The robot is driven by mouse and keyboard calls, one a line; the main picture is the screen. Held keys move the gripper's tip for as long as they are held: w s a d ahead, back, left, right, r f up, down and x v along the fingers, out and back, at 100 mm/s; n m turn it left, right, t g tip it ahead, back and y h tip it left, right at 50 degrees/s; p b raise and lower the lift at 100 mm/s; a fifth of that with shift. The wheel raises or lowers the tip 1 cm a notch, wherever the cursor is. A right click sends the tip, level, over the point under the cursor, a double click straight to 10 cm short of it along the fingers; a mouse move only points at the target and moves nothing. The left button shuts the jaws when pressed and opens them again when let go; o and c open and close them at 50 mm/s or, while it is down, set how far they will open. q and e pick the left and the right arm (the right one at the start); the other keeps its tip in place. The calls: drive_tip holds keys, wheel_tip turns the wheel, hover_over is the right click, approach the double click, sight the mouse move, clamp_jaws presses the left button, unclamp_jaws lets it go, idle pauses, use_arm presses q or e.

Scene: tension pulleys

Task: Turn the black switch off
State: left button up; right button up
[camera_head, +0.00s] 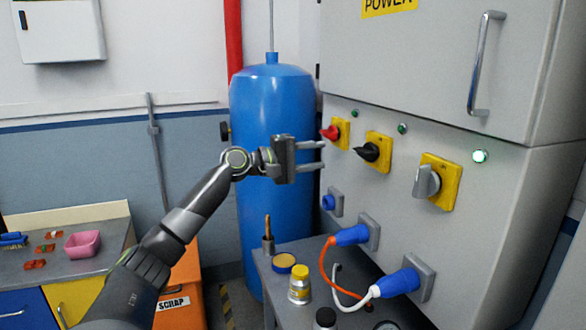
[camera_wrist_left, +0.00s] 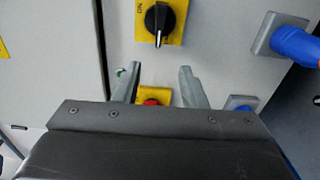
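The black switch (camera_head: 367,152) is a knob on a yellow plate on the grey power cabinet, between a red switch (camera_head: 330,132) and a grey switch (camera_head: 427,181). In the left wrist view the black switch (camera_wrist_left: 158,20) is at the top, its handle lengthwise up and down the picture, with "ON" lettering to its left. My left gripper (camera_head: 322,157) is open and empty, left of the black switch and just below the red one. In the wrist view its fingers (camera_wrist_left: 160,72) point toward the black switch, apart from it; the red switch (camera_wrist_left: 153,102) shows between them, partly hidden.
Green indicator lamps (camera_head: 480,156) sit above the switches. Blue plugs (camera_head: 398,284) with orange and white cables stick out below. A blue tank (camera_head: 272,110) stands behind my left arm. Bottles (camera_head: 300,285) stand on a small table below.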

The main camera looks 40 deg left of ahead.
use_arm(q)
drive_tip(key=shift+b+v, duration=1.15)
drive_tip(key=shift+v, duration=1.55)
